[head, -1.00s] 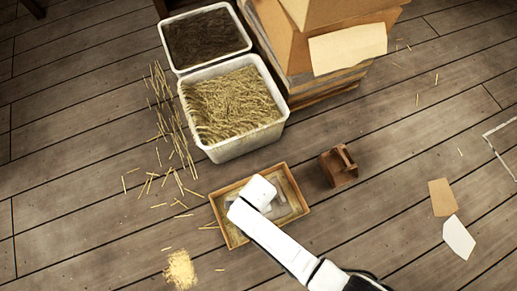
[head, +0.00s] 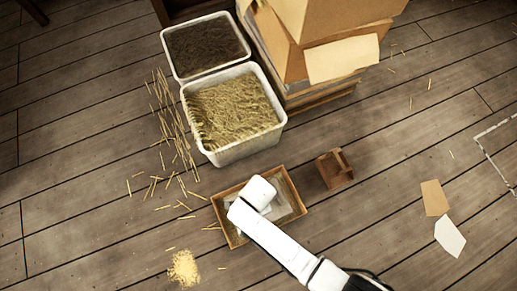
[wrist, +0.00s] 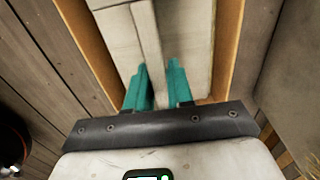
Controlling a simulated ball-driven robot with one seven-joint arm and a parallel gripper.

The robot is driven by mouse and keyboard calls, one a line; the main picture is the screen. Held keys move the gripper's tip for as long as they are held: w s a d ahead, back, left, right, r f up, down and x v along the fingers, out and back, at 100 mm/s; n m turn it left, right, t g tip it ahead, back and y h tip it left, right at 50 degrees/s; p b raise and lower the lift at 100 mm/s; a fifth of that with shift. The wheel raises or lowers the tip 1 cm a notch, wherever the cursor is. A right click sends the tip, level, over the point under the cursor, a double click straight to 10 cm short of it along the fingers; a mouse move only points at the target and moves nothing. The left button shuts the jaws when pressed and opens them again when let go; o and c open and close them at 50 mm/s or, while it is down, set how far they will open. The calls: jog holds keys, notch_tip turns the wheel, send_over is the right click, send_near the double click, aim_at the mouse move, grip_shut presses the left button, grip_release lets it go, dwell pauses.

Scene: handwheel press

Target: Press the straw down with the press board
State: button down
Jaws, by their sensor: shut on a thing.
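A shallow tan box (head: 293,188) stands on the floor in the head view, its walls also showing at both sides of the wrist view (wrist: 228,40). A pale press board (wrist: 186,35) with a raised bar along its middle lies inside the walls; a bit of it shows in the head view (head: 282,209). My gripper (wrist: 158,68) has teal fingers shut on the bar, one on each side. In the head view my white wrist hides the fingers and most of the board. Straw under the board is hidden, so I cannot tell how far it is pressed.
A white bin of straw (head: 237,108) and a dark-filled bin (head: 205,45) stand behind the box. A brown wooden block with a handle (head: 335,170) sits right of it. Stacked cardboard (head: 330,35) stands at the back. Loose straw (head: 172,125) lies left; floor at right is mostly clear.

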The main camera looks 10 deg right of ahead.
jog(key=shift+w+r+p, duration=0.1)
jog(key=shift+r+p, duration=3.1)
jog(key=shift+r, duration=0.3)
